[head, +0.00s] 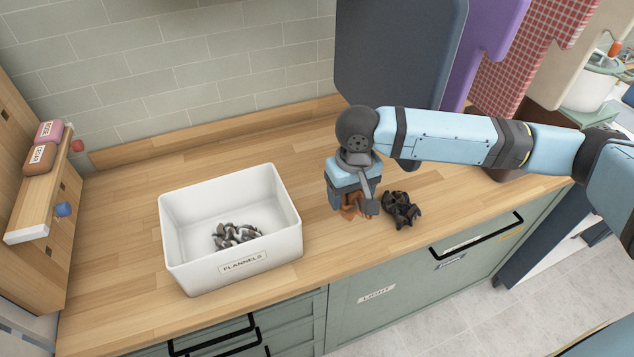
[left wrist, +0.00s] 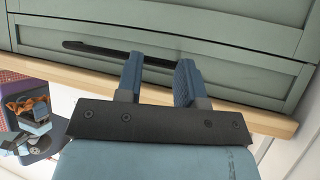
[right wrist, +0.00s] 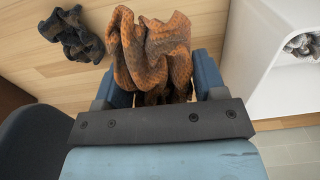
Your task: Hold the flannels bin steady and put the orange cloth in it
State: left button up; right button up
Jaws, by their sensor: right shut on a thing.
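The white flannels bin (head: 175,235) stands upright on the wooden counter, its label facing front. A grey-and-white crumpled cloth (head: 236,236) lies inside it. My right gripper (head: 355,200) is shut on the orange cloth (right wrist: 150,50), to the right of the bin and low over the counter. The cloth bunches up between the fingers in the right wrist view; in the head view the gripper mostly hides it. My left gripper (left wrist: 157,80) is open and empty in front of the green drawer fronts, apart from the bin. It is outside the head view.
A dark crumpled cloth (head: 401,209) lies on the counter just right of my right gripper. A wooden shelf (head: 40,195) with soap-like blocks stands at the left. Cloths hang at the back right (head: 540,60). The counter (head: 315,235) between bin and gripper is clear.

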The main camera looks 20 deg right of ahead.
jog(key=shift+s+f, duration=0.1)
jog(key=shift+s, duration=0.05)
jog(key=shift+s, duration=0.1)
